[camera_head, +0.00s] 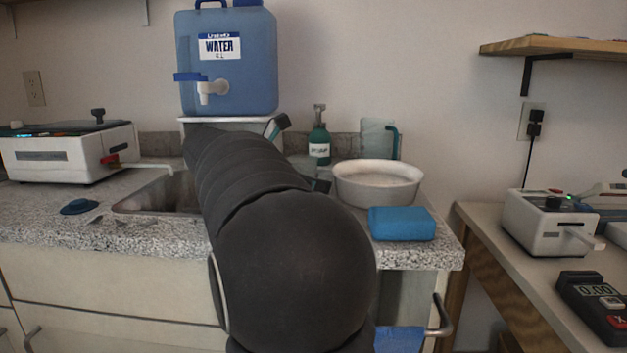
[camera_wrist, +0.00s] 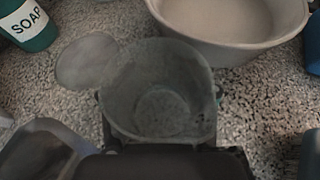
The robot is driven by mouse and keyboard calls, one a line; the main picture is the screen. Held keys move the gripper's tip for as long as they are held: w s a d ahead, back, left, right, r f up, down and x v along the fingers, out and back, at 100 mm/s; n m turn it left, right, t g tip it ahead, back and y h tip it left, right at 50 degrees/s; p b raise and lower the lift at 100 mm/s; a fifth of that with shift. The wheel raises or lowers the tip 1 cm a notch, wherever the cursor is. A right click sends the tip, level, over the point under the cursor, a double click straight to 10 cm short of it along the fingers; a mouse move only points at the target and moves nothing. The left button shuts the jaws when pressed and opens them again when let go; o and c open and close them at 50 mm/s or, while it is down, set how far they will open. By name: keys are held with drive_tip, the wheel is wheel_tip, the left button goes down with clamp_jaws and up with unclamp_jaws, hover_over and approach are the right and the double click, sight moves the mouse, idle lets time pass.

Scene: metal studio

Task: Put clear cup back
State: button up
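The clear cup (camera_wrist: 160,62) is in the middle of the wrist view, its open mouth towards the camera and the speckled counter visible through it. My gripper (camera_wrist: 160,125) has a dark finger at each side of the cup and appears shut on it; the contact itself is partly hidden by the cup and the gripper body. In the head view my dark arm hides the cup and most of the gripper. I cannot tell whether the cup touches the counter.
A white basin (camera_head: 350,190) is just beyond the cup, with a blue sponge (camera_head: 402,224) in front of it. A green soap bottle (camera_head: 319,143) and a clear container with a teal handle (camera_head: 376,139) stand behind. The sink (camera_head: 165,195) is at left. A translucent disc (camera_wrist: 88,62) lies beside the cup.

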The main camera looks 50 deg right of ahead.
drive_tip(key=o, duration=0.4)
drive_tip(key=shift+w+a+r, duration=0.1)
drive_tip(key=shift+r, duration=0.15)
drive_tip(key=p+v, duration=0.1)
drive_tip(key=v, duration=1)
drive_tip(key=shift+w+a, duration=0.15)
drive_tip(key=shift+a, duration=0.2)
